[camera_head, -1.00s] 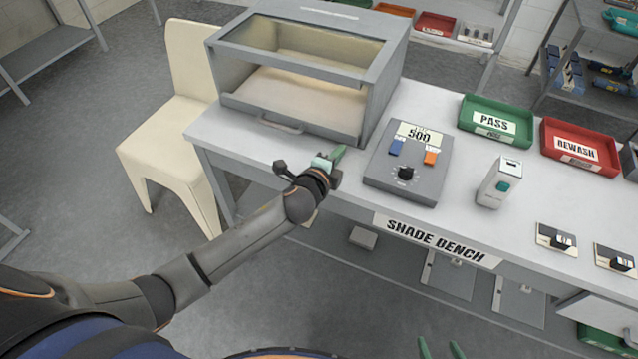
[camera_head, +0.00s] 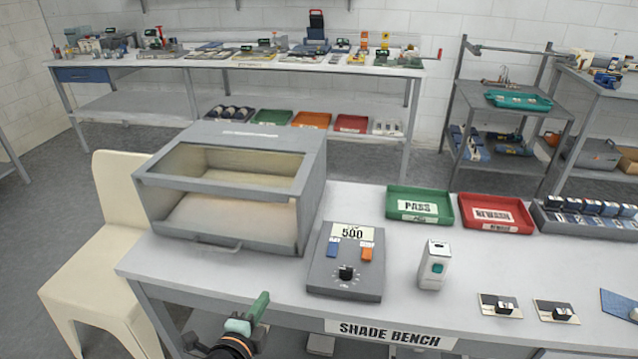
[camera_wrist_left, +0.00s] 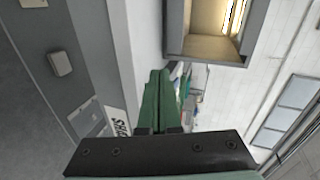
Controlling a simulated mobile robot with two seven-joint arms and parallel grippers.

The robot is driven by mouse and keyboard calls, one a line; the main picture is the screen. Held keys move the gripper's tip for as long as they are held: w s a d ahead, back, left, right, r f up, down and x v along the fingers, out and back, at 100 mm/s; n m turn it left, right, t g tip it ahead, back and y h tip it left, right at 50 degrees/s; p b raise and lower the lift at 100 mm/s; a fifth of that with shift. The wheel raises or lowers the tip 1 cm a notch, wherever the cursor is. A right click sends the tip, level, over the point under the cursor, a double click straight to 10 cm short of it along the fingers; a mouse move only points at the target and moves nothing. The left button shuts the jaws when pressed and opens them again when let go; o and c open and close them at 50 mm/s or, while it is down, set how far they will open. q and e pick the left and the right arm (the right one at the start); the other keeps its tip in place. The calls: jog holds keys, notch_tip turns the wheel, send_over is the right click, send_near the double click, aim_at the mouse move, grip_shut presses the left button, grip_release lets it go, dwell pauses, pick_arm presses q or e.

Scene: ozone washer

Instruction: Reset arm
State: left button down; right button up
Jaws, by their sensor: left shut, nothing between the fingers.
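My left gripper (camera_head: 258,308) is at the lower left of the head view, by the front edge of the shade bench (camera_head: 400,262). Its green fingers are together with nothing between them. In the left wrist view the same fingers (camera_wrist_left: 158,98) point away from the camera, side by side, with the grey lightbox off their tips. My left arm's wrist shows at the bottom of the head view; the rest of the arm is out of frame. My right gripper is not in the head view.
The bench holds an open-fronted grey box (camera_head: 225,235), a meter reading 500 (camera_head: 345,285), a white handheld device (camera_head: 434,265), a green PASS tray (camera_head: 418,190) and a red REWASH tray (camera_head: 490,229). A cream chair (camera_head: 85,295) stands at the left end. Shelving lines the back wall.

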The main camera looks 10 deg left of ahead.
pick_arm(q)
jog(key=s+f+n+g+p, duration=0.1)
jog(key=s+f+n+g, duration=0.1)
jog(key=s+f+n, duration=0.4)
jog(key=s+f+n+g+h+p, duration=0.1)
jog(key=s+f+n+g, duration=0.1)
jog(key=s+f+n, duration=0.4)
jog(key=s+n, duration=0.4)
jog(key=s, duration=0.3)
jog(key=shift+s+a+f+g, duration=0.25)
jog(key=shift+s+f+g, duration=0.1)
jog(key=shift+f+g, duration=0.05)
